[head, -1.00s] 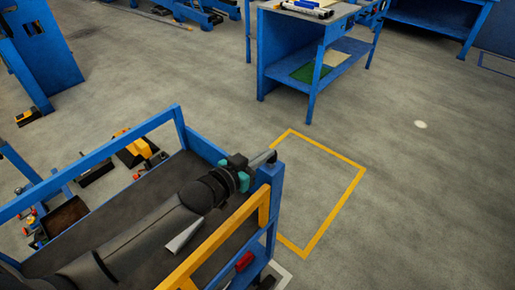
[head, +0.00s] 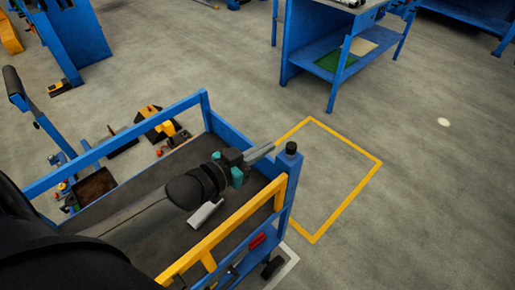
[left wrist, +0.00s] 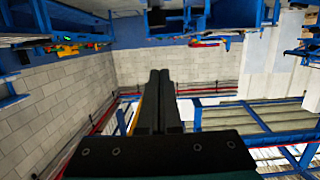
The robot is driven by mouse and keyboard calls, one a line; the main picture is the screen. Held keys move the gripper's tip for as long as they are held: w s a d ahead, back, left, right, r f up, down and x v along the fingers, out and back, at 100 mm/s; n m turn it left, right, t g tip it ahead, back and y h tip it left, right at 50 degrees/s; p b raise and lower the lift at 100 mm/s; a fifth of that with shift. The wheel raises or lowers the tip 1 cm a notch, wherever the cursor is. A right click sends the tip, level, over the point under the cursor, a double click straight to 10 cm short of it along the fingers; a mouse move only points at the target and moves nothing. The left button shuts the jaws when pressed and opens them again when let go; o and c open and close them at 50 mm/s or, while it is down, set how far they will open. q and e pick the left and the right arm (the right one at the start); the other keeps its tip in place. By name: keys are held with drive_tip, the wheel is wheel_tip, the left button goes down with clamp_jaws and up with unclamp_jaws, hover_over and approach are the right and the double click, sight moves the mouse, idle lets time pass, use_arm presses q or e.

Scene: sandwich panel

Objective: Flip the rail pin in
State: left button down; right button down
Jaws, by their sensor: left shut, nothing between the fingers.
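The yellow rail (head: 232,226) runs along the near side of the blue cart and meets a blue corner post (head: 289,180). A black round knob (head: 291,148) stands on top of that post; I cannot tell whether it is the rail pin. My left gripper (head: 270,149) is shut and empty, just left of the knob at about its height. Its two dark fingers (left wrist: 160,80) lie together in the left wrist view, with nothing between them. My right gripper is not in view.
The cart's dark tray (head: 150,180) lies under my left arm. A red part (head: 257,241) sits low on the cart's near side. A yellow floor outline (head: 352,212) lies right of the cart on bare floor. A blue workbench (head: 335,50) stands farther back.

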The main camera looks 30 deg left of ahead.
use_arm(q)
drive_tip(key=shift+v, duration=1)
